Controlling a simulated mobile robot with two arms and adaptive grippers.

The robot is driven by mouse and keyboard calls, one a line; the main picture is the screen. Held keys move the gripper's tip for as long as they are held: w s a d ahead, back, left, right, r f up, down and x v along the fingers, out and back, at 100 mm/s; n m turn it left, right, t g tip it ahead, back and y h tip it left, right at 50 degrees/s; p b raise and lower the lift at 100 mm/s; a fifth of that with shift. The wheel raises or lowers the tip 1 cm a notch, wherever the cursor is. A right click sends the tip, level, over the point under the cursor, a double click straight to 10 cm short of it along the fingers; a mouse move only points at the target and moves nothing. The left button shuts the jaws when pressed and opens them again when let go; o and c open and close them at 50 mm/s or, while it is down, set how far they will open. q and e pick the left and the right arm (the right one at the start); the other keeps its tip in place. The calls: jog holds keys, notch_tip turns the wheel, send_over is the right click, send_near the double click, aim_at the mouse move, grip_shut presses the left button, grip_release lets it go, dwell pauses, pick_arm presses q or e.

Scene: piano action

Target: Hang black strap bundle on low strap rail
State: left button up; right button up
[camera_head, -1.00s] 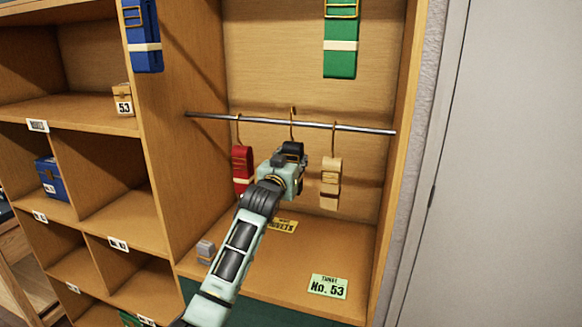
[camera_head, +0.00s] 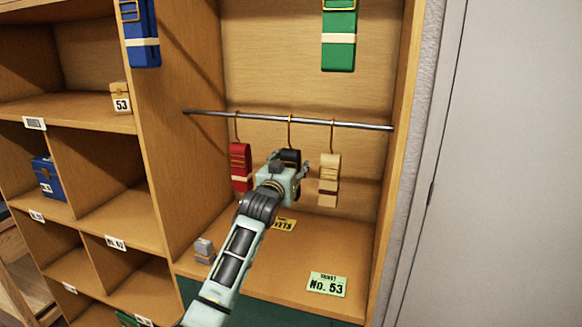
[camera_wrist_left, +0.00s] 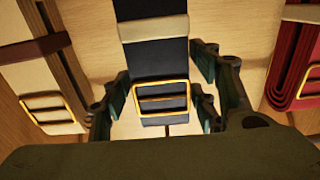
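The black strap bundle (camera_head: 291,156) hangs upright by its brass hook from the low strap rail (camera_head: 350,125), between a red bundle (camera_head: 240,166) and a cream bundle (camera_head: 329,180). My left gripper (camera_head: 289,163) is in front of the black bundle and hides its lower part. In the left wrist view the black bundle (camera_wrist_left: 155,65), with its cream band and brass buckle, is between the spread fingers of my left gripper (camera_wrist_left: 160,92). The fingers look open, one on each side; I cannot tell whether either touches it. My right gripper is not in view.
A blue bundle (camera_head: 139,35) and a green bundle (camera_head: 338,40) hang higher up. Cubbies stand left, a wall right.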

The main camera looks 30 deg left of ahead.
pick_arm(q)
jog(key=shift+f, duration=0.15)
jog(key=v, duration=1.2)
